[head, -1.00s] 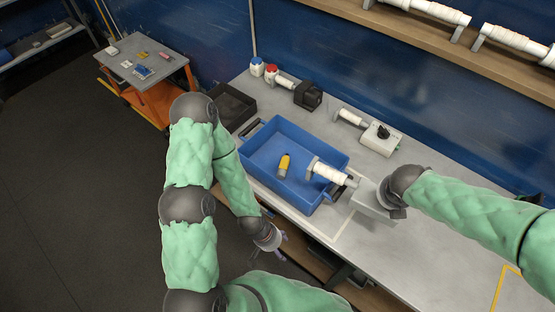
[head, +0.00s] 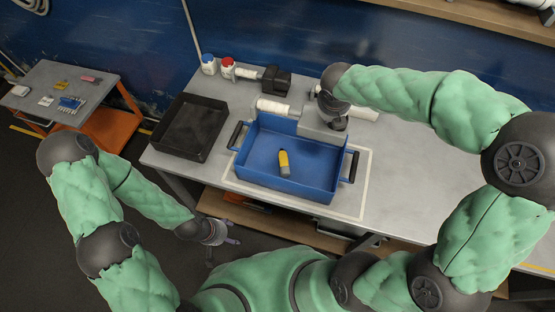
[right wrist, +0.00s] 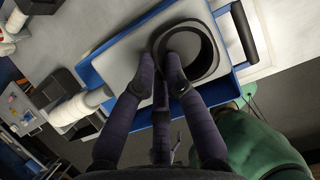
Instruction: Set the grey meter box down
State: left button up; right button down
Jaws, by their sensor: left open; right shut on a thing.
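The grey meter box (head: 318,132) is in my right gripper (head: 334,108), over the far rim of the blue tray (head: 290,190). A white roll (head: 272,107) extends from the box's left side. In the right wrist view, the fingers of my right gripper (right wrist: 160,75) are at a dark ring (right wrist: 207,50) on top of the box (right wrist: 122,68), with blue tray edges showing around it. Whether the box touches the tray cannot be told. My left gripper (head: 215,232) is open and empty, low in front of the bench.
A yellow and black object (head: 284,162) lies in the blue tray. A black tray (head: 190,155) stands left of it. Two bottles (head: 227,67) and a black device (head: 277,78) stand behind. The bench (head: 410,175) is clear to the right. An orange cart (head: 118,133) stands at left.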

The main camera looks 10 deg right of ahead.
jog(key=shift+w+a+f, duration=0.1)
jog(key=shift+w+f, duration=0.05)
jog(key=shift+f, duration=0.05)
jog(key=shift+f+b, duration=3.95)
jog(key=shift+f, duration=4.85)
jog(key=shift+r, duration=0.1)
jog(key=c, duration=1.7)
grip_release()
jog(key=shift+f, duration=0.25)
jog(key=o, duration=0.4)
